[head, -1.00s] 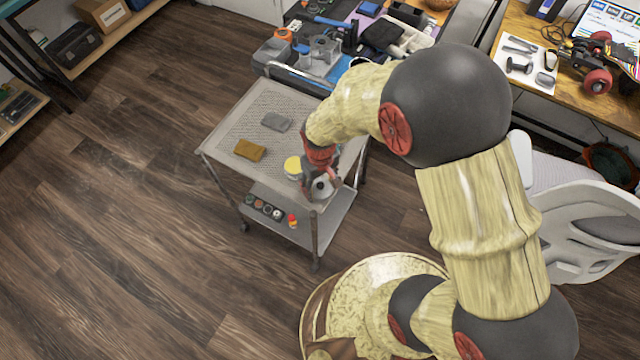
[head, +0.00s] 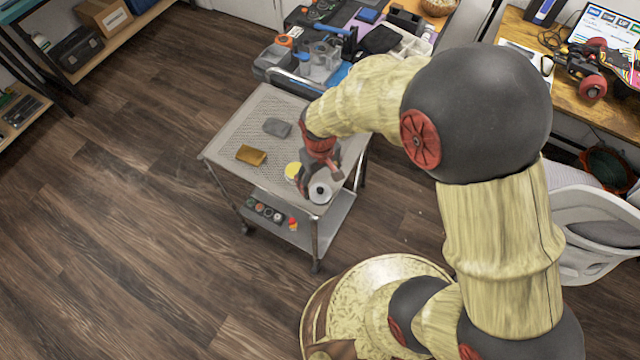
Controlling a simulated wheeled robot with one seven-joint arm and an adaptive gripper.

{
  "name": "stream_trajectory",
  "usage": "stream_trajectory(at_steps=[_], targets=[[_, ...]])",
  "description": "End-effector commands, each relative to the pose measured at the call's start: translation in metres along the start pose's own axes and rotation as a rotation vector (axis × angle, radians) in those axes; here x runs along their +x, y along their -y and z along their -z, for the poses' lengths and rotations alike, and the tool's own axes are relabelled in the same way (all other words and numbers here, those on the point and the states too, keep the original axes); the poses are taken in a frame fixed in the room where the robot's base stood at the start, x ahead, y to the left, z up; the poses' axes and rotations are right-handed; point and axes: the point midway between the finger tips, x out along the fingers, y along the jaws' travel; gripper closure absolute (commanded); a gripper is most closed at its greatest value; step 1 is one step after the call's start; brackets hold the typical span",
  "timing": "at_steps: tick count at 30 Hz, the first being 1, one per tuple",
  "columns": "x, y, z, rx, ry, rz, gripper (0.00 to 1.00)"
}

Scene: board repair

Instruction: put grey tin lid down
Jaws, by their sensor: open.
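The grey tin lid (head: 320,191), round and pale with a dark knob-like centre, is at the front right corner of the cart's perforated top (head: 226,135). Whether it lies on the cart top or on a tin is too small to tell. My gripper (head: 319,174) is open just above and behind the lid, its dark fingers apart. It appears clear of the lid, though the fingers overlap its far edge in the picture. A small round yellow-topped thing (head: 292,171) stands just left of the gripper, partly hidden.
A mustard-coloured block or sponge (head: 251,155) and a grey cloth-like piece (head: 277,128) lie on the cart top. The lower shelf (head: 310,231) holds small round pots and a red-and-yellow item. A crowded workbench (head: 345,45) stands behind; the left of the cart top is free.

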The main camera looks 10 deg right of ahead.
Motion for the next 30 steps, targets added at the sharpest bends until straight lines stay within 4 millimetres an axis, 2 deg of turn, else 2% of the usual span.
stream_trajectory(at_steps=[1, 6, 10, 17, 19, 20, 23, 27, 30], targets=[[-0.014, 0.000, 0.000, 0.000, -0.002, 0.000, 0.28], [-0.042, 0.000, 0.001, 0.000, -0.002, 0.000, 0.28], [-0.053, 0.000, 0.000, 0.000, 0.000, 0.000, 0.28], [-0.061, -0.001, 0.000, 0.003, -0.004, -0.001, 0.28], [-0.076, -0.005, 0.000, 0.018, -0.024, -0.003, 0.28], [-0.086, -0.009, -0.001, 0.029, -0.037, -0.005, 0.28], [-0.139, -0.024, -0.009, 0.088, -0.107, -0.017, 0.28], [-0.226, -0.047, -0.048, 0.204, -0.237, -0.042, 0.28], [-0.274, -0.056, -0.086, 0.285, -0.325, -0.063, 0.28]])
